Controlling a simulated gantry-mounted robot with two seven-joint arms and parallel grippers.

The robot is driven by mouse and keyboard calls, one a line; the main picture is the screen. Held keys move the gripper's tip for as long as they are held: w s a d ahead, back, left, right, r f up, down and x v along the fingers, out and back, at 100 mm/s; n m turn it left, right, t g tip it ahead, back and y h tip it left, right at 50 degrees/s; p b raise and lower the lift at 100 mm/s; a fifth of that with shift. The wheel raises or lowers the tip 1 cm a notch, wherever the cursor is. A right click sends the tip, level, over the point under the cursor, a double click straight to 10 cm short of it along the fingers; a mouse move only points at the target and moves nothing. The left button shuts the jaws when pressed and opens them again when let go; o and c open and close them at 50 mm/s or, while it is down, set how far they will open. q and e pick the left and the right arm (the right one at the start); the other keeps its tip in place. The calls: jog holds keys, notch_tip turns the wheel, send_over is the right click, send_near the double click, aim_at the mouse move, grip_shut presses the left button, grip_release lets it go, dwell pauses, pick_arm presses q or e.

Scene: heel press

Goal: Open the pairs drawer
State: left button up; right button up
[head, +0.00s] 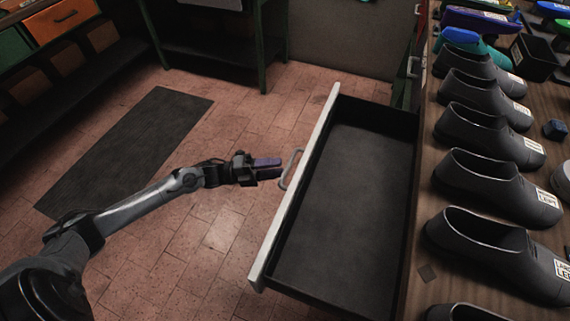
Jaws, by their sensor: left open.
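The drawer (345,205) is pulled far out from the wooden bench and looks empty, with a dark floor inside. Its pale front panel (300,195) faces left and carries a metal bar handle (291,169). I cannot read any label that says it is the pairs drawer. My left gripper (281,168) is open, with its purple fingertips at the left of the handle, very near it. I cannot tell whether they touch it. My right gripper is not in view.
Several dark shoes with white labels (490,124) stand in a row on the wooden bench top (427,285) at right. A dark mat (125,150) lies on the tiled floor. Shelving with an orange bin (62,20) stands at upper left.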

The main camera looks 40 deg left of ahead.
pick_arm(q)
jog(key=p+v, duration=0.1)
jog(key=v, duration=0.5)
jog(key=shift+s+a, duration=0.15)
jog(key=shift+a, duration=0.05)
